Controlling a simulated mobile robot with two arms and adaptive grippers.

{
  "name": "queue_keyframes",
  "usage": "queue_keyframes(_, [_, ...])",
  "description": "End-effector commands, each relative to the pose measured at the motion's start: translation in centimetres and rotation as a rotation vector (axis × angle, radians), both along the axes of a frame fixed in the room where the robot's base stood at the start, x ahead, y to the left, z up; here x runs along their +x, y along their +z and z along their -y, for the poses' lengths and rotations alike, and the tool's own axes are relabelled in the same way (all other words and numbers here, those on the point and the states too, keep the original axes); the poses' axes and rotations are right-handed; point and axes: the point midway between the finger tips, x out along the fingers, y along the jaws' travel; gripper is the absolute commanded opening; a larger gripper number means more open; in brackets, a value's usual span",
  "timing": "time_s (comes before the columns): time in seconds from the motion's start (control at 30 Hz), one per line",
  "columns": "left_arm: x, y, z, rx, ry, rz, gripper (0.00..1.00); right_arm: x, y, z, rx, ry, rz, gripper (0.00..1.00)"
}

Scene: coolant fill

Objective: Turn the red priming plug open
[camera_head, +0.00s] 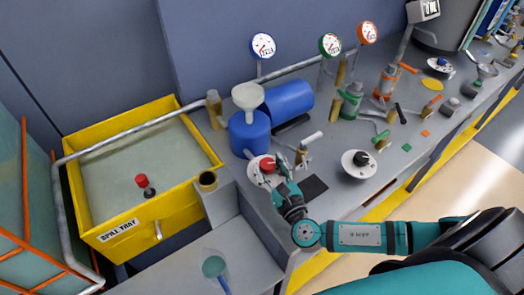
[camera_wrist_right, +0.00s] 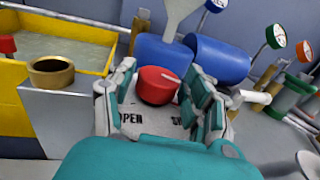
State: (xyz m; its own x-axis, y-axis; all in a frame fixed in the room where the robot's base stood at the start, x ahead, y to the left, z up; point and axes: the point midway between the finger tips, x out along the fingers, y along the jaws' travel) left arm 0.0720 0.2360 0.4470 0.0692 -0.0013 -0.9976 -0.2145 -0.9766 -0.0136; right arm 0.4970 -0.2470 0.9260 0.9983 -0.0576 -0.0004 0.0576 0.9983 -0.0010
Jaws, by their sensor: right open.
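The red priming plug (camera_head: 267,164) sits on a round white plate on the grey bench, in front of the blue pump. In the right wrist view the plug (camera_wrist_right: 157,86) stands between the two fingers, and a pale line on its top points to the right. The plate (camera_wrist_right: 150,121) reads "OPEN" at left; the word at right is partly hidden by a finger. My right gripper (camera_head: 277,171) is open around the plug, with fingers on its left and right. I cannot tell whether they touch it. My left gripper is not in view.
The blue pump (camera_head: 249,134) with its white funnel stands just behind the plug. A yellow spill tray (camera_head: 185,108) with a red-topped valve (camera_head: 142,181) is at left. A brass cup (camera_head: 207,181) stands near the bench corner. A second round dial (camera_head: 359,164) sits to the right.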

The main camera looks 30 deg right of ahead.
Motion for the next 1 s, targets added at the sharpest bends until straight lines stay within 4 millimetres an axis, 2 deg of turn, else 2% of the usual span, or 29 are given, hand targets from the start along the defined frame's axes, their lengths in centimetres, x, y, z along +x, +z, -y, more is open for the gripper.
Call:
queue_keyframes(0.03, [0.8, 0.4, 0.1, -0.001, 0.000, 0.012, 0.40, 1.1, 0.3, 0.0, 0.000, -0.001, 0.003, 0.53])
queue_keyframes(0.13, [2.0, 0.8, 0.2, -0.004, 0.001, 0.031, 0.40, 2.8, 0.2, 0.2, 0.000, -0.001, 0.002, 0.53])
queue_keyframes(0.3, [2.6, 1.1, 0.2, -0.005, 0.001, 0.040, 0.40, 4.6, 0.0, 0.2, 0.000, 0.000, 0.000, 0.53])
queue_keyframes(0.67, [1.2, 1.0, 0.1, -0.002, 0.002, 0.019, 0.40, 5.1, -0.1, 0.3, 0.000, 0.000, -0.001, 0.53])
queue_keyframes(0.77, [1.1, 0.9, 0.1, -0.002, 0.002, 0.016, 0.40, 5.1, -0.1, 0.3, 0.000, 0.000, -0.001, 0.42])
queue_keyframes(1.0, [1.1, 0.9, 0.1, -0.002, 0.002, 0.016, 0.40, 5.1, -0.1, 0.3, 0.000, 0.000, -0.001, 0.11])
